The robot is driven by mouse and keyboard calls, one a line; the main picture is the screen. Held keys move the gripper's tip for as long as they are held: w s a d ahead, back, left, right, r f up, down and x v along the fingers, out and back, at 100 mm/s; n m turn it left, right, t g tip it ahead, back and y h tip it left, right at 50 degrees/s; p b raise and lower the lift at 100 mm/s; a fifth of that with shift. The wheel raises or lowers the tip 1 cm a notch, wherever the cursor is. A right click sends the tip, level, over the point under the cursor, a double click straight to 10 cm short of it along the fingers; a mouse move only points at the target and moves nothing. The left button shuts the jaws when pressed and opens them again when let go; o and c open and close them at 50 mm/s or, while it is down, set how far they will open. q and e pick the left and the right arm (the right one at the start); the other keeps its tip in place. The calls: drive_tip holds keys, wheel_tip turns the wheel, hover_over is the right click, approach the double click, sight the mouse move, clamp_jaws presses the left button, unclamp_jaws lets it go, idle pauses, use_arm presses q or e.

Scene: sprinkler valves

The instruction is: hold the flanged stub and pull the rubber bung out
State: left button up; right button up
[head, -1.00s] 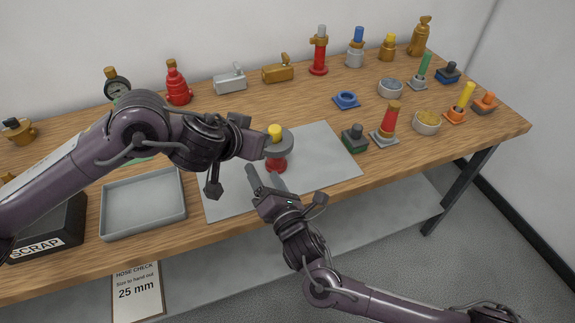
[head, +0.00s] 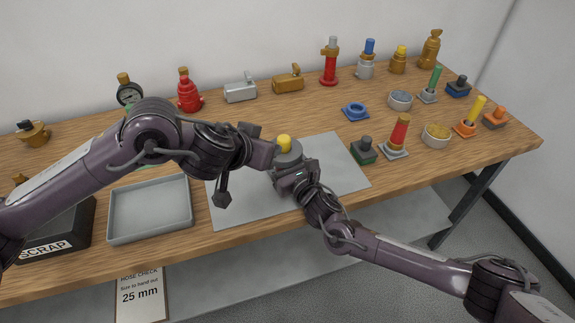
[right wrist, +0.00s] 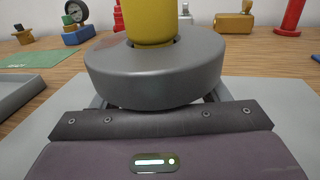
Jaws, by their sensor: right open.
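The flanged stub (head: 289,157) stands on the grey mat, its round grey flange on top. The yellow rubber bung (head: 284,142) sits in its top; the flange (right wrist: 155,75) and bung (right wrist: 151,20) fill the middle of the right wrist view. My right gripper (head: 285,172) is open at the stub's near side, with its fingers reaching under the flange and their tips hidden. The stub's lower red part is hidden behind it in the head view. My left gripper (head: 270,152) is at the left side of the flange; its fingers are not clear enough to judge.
A grey mat (head: 240,205) lies under the stub. An empty grey tray (head: 150,233) and a black SCRAP box (head: 60,245) are to the left. Several valves line the back.

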drive_tip(key=shift+w+a, duration=0.1)
drive_tip(key=shift+w, duration=0.1)
drive_tip(key=c, duration=1.4)
drive_tip(key=o, duration=0.7)
drive_tip(key=c, duration=0.4)
drive_tip(key=shift+c, duration=0.2)
use_arm(q)
drive_tip(key=shift+o, duration=0.4)
